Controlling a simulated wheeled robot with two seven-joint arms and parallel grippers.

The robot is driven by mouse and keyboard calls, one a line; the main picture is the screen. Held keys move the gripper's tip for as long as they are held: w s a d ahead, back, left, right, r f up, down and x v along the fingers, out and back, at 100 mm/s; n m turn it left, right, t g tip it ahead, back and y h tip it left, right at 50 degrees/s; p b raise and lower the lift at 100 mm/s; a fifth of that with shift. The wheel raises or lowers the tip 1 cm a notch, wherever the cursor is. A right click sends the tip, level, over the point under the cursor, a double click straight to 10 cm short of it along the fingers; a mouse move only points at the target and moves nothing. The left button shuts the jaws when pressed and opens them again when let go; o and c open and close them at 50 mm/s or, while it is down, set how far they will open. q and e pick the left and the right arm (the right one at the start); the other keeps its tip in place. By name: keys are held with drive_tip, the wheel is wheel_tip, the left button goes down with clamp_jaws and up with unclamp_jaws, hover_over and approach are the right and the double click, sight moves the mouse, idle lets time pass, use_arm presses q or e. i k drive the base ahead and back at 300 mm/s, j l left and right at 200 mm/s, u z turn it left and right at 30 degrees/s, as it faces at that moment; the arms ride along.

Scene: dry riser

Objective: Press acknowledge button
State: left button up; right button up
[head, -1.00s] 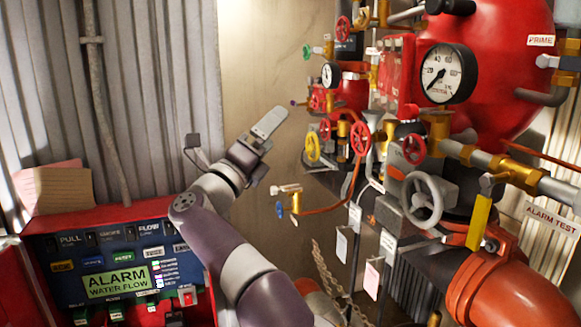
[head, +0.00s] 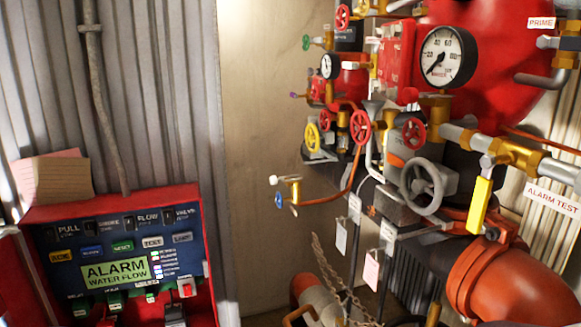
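The red alarm panel box (head: 120,205) stands open at the lower left, with a blue face (head: 60,283). Neither of my grippers is in view.
Red riser piping with a large gauge (head: 447,57), a grey handwheel (head: 422,193) and a yellow lever (head: 479,205) fills the right side. Papers (head: 62,180) rest on top of the panel box. The space between panel and piping is clear.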

sight(64, 255)
drive_tip(key=u, duration=1.4)
